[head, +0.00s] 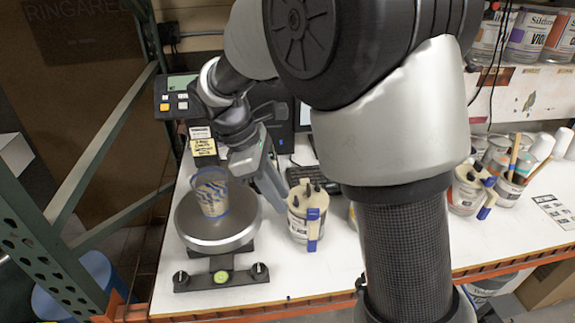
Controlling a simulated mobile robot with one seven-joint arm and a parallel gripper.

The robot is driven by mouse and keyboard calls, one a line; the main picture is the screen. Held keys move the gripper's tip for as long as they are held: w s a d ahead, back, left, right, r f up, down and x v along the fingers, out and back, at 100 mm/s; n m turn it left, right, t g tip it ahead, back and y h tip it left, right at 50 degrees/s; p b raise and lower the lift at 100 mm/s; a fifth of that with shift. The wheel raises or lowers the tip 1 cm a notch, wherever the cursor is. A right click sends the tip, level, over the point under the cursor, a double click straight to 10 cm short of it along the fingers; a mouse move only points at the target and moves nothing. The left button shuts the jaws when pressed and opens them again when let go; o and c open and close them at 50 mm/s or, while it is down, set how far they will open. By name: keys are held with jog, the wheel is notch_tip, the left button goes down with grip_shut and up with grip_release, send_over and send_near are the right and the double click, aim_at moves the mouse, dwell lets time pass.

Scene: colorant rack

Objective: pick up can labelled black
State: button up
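A white paint can (299,226) stands upright on the white table, right of the scale. Its dark label lettering is small and partly covered by a blue-and-tan clamp or tool (313,229) at its front; it appears to read black, but I cannot be sure. Dark knobs stick up from its lid. My gripper (268,183) hangs above the table between the scale and this can, to the can's upper left and apart from it in the picture. Its fingertips are partly hidden and small, so its opening is unclear.
A clear measuring cup (211,193) stands on the round scale plate (216,240), close left of my gripper. A similar can (463,193) and a can of brushes (508,187) stand at right. More cans (528,36) line the upper shelf. A green metal post (50,235) borders the left.

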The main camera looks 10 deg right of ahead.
aim_at(308, 241)
jog(key=x, duration=1.7)
jog(key=shift+s+d+f, duration=0.1)
jog(key=shift+d+f, duration=0.15)
jog(key=shift+f, duration=0.05)
jog(key=shift+c, duration=0.5)
grip_shut()
jog(key=shift+r, duration=0.1)
